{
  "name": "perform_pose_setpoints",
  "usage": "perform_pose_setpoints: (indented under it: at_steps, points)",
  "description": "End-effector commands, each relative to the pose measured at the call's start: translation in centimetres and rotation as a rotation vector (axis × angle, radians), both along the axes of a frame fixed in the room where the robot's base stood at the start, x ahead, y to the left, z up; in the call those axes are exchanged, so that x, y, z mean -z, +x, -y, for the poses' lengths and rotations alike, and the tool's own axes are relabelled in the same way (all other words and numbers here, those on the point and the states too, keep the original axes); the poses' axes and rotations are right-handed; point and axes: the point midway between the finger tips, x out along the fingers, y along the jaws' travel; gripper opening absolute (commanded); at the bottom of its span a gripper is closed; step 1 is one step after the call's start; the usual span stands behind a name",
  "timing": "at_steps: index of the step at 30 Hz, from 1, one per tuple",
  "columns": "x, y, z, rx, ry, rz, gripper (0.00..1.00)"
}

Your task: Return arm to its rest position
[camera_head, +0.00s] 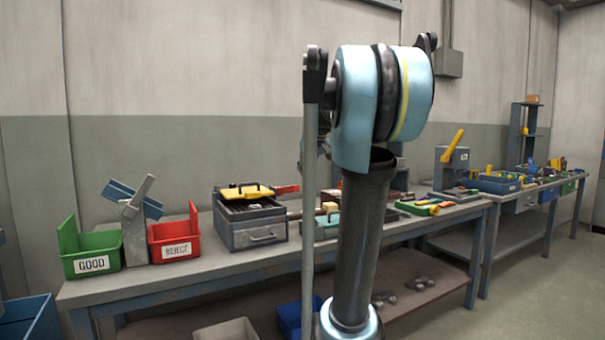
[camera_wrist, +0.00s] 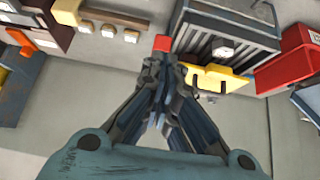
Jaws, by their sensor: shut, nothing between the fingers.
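My gripper (camera_wrist: 163,75) shows in the wrist view with its fingers together and nothing between them. It is above the bench, and the bench things appear upside down there. A red tip (camera_wrist: 161,43) shows just beyond the fingertips; I cannot tell the gap between them. In the head view my arm stands in the middle of the picture, bent at a large light-blue joint at the top. The gripper itself is not visible there.
The workbench (camera_head: 190,280) carries a green GOOD bin (camera_head: 92,262) and a red REJECT bin (camera_head: 176,250) at the left. Several tools and parts lie right of my arm. A lever press (camera_head: 452,160) stands farther right. Open floor (camera_head: 540,290) shows at the right.

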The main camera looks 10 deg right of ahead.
Motion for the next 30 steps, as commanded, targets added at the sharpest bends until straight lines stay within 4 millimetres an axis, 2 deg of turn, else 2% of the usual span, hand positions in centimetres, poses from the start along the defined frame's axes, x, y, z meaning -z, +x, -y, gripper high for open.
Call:
perform_pose_setpoints:
  at_steps: [14, 17, 20, 23, 30]
  points:
    - [0.0, 0.0, 0.0, 0.0, 0.0, 0.0, 0.0]
    - [0.5, -0.6, -0.2, 0.002, 0.0, -0.007, 0.0]
    - [2.0, -2.6, -0.7, 0.009, 0.002, -0.032, 0.0]
    - [4.7, -5.9, -1.4, 0.024, 0.003, -0.075, 0.0]
    - [12.8, -15.2, -2.6, 0.083, -0.004, -0.194, 0.0]
